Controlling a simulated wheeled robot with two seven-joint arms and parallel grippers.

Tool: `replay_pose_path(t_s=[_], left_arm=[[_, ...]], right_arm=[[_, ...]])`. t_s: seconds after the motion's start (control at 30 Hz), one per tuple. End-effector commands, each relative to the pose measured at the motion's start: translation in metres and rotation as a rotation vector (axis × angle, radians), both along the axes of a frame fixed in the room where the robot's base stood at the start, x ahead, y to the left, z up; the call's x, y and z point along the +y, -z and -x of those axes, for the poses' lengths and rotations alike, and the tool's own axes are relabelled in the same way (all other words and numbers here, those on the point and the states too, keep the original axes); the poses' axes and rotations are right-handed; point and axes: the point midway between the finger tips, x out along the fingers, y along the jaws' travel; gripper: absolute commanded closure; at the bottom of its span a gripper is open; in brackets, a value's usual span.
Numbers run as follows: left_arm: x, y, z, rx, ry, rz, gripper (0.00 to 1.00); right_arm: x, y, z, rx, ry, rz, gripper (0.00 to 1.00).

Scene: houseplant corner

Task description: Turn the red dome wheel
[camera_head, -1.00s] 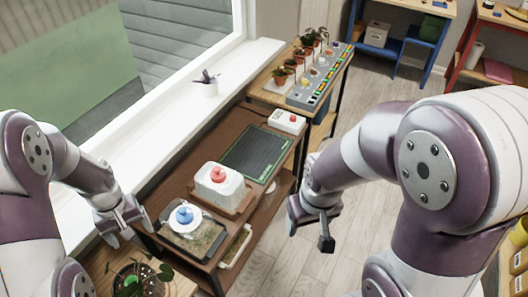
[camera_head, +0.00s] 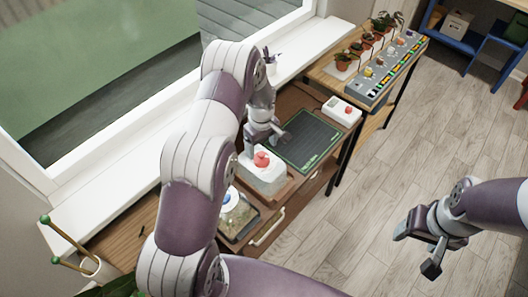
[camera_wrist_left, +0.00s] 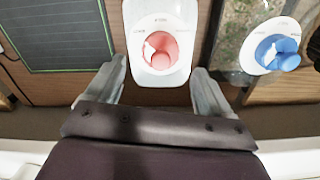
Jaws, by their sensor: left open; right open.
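The red dome wheel (camera_head: 262,159) sits on top of a white dome (camera_head: 266,178) on the brown bench. In the left wrist view the red wheel (camera_wrist_left: 160,49) is ahead of the fingers, centred between them sideways. My left gripper (camera_head: 263,140) is open and empty, close beside the red wheel on its far side; its fingers (camera_wrist_left: 159,84) do not appear to touch the wheel. My right gripper (camera_head: 418,248) is open and empty over the floor at the right, well away from the bench.
A blue wheel (camera_wrist_left: 280,54) on a clear cover is beside the white dome. A dark green mat (camera_head: 308,140) and a white box with a red button (camera_head: 342,111) lie beyond. Potted plants (camera_head: 372,43) stand at the back. The floor at right is clear.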

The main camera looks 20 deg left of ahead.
Motion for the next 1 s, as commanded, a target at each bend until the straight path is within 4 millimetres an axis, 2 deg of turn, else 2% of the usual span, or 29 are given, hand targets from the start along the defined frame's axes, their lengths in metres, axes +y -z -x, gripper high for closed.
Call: replay_pose_path(t_s=[0.1, 0.3, 0.63, 0.8, 1.0], left_arm=[[0.0, 0.025, 0.001, 0.003, 0.001, 0.001, 0.18], [0.0, 0.051, 0.0, 0.0, 0.001, 0.0, 0.18], [0.0, 0.056, 0.0, -0.001, 0.002, 0.0, 0.18], [0.0, 0.056, 0.0, -0.001, 0.002, 0.0, 0.73], [0.0, 0.056, 0.0, -0.001, 0.007, 0.0, 0.75]], right_arm=[[0.0, -0.01, 0.0, 0.0, 0.0, 0.0, 0.32], [0.0, -0.014, 0.0, 0.0, 0.0, 0.0, 0.32], [0.0, -0.014, 0.0, 0.0, 0.0, 0.0, 0.32], [0.0, -0.014, 0.0, 0.0, 0.0, 0.0, 0.32], [0.0, -0.013, 0.0, 0.0, 0.0, 0.0, 0.32]])
